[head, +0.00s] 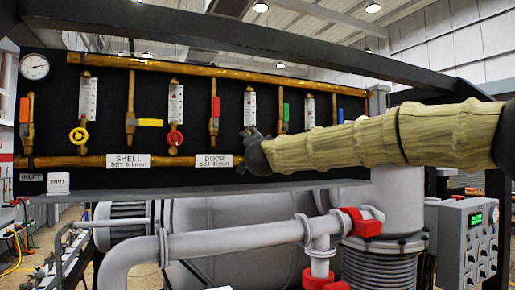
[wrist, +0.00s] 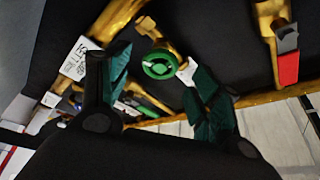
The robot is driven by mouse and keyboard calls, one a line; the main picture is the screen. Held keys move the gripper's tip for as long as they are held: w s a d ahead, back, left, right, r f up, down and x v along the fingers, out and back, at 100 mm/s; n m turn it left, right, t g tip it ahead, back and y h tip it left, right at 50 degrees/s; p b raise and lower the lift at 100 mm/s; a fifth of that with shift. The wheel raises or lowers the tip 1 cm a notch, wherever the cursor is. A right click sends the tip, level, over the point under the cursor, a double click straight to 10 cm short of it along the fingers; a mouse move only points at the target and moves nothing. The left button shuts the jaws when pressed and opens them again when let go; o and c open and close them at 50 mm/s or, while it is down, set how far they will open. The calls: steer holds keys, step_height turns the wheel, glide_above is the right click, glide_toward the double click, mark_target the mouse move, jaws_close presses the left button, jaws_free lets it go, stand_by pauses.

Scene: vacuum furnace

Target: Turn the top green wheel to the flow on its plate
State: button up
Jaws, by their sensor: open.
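The green wheel (wrist: 160,64) shows in the wrist view, on a brass pipe fitting against the black panel. My gripper (wrist: 157,70) is open, with its dark green finger pads on either side of the wheel in that picture. I cannot tell whether either finger touches it. A tilted white plate with part-readable lettering (wrist: 76,58) is left of the left finger. In the head view my arm hides the green wheel, and the dark end of the arm is in front of the panel's middle. Plates read SHELL (head: 128,161) and DOOR (head: 212,161); others may be hidden.
A yellow wheel (head: 78,136) and a red wheel (head: 174,138) sit below white flow gauges. Several coloured lever handles are nearby, with one red handle (wrist: 288,68) right of my gripper. A brass pipe (head: 70,162) runs along the panel bottom. Grey pipework (head: 240,240) stands below.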

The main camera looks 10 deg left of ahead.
steer(key=v, duration=0.7)
steer(key=shift+s, duration=0.35)
steer(key=shift+d+f, duration=0.1)
steer(key=shift+f, duration=0.05)
steer(key=shift+d, duration=0.1)
